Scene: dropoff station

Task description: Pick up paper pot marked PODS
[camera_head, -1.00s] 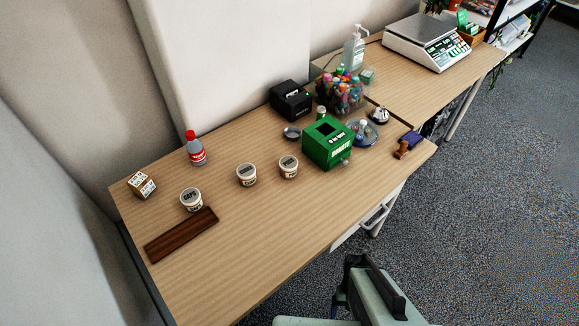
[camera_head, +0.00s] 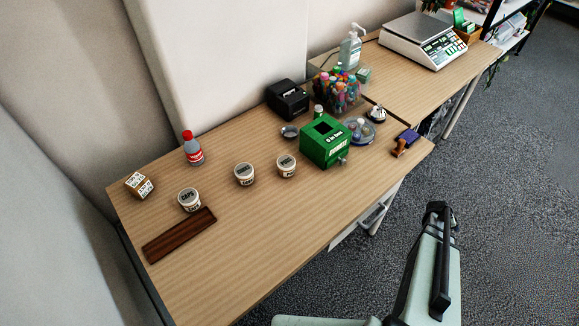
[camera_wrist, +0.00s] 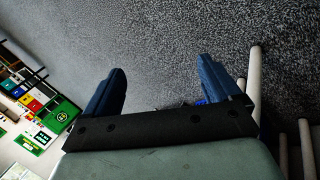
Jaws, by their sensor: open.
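Three white paper pots with lids stand upright on the wooden table in the head view. The left pot (camera_head: 189,200) reads CAPS. The middle pot (camera_head: 244,174) and the right pot (camera_head: 286,166) carry small dark labels; the right one looks like PODS, but the print is too small to be sure. My gripper (camera_wrist: 163,88) shows in the wrist view with two blue fingers spread wide and nothing between them. It faces the grey floor, with no pot in that view. In the head view my arm is off the table's front edge, apart from the pots.
A green box (camera_head: 326,141) stands right of the pots. A dark wooden board (camera_head: 180,236) lies in front of the CAPS pot. A red-capped bottle (camera_head: 193,148), a small metal dish (camera_head: 289,132) and a black printer (camera_head: 288,99) stand behind. The front middle of the table is clear.

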